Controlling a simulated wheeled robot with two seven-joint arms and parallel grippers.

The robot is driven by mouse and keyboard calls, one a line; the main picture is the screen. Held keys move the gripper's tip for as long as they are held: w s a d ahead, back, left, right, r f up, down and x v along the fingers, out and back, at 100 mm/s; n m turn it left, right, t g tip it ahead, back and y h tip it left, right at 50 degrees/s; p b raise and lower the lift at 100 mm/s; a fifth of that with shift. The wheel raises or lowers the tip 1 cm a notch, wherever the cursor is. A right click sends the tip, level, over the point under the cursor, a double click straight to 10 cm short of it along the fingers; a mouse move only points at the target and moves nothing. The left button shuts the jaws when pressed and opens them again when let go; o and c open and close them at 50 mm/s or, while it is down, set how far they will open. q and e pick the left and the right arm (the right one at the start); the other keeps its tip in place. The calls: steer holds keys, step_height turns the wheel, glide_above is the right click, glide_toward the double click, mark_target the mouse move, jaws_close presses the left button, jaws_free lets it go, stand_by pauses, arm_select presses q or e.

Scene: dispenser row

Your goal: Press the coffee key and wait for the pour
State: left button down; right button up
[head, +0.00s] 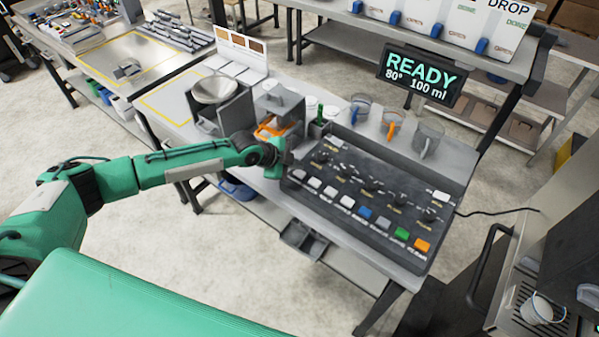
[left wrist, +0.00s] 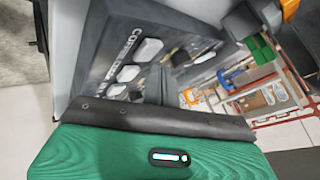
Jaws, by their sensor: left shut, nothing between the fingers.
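A dark sloped key panel (head: 350,182) holds a row of keys: several white ones, then blue, grey, green and orange. The leftmost white key (head: 300,173) is close to my left gripper (head: 289,160). The left wrist view shows the panel's edge with the lettering "COFFEE" beside a white key (left wrist: 148,50). My left gripper's dark fingers (left wrist: 157,86) are shut and empty, by the white keys. I cannot tell whether they touch one. The display (head: 421,77) reads "READY 80° 100 ml". My right gripper is not in view.
A grey dispenser block (head: 280,100) with an orange part (head: 270,128) and a metal bowl (head: 214,90) stand left of the panel. Mugs with blue, orange and grey colours stand behind it, including an orange-handled one (head: 392,122). A machine with a white cup (head: 541,308) is at lower right.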

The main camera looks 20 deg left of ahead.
arm_select(q)
steer(key=shift+f, duration=0.1)
stand_by(0.4)
steer(key=shift+f+b, duration=0.3)
steer(key=shift+b, duration=0.05)
stand_by(0.3)
steer(key=shift+f+b, duration=0.45)
steer(key=shift+f, duration=0.1)
steer(key=shift+r, duration=0.1)
stand_by(0.4)
steer(key=shift+r+p, duration=0.35)
steer(key=shift+r, duration=0.5)
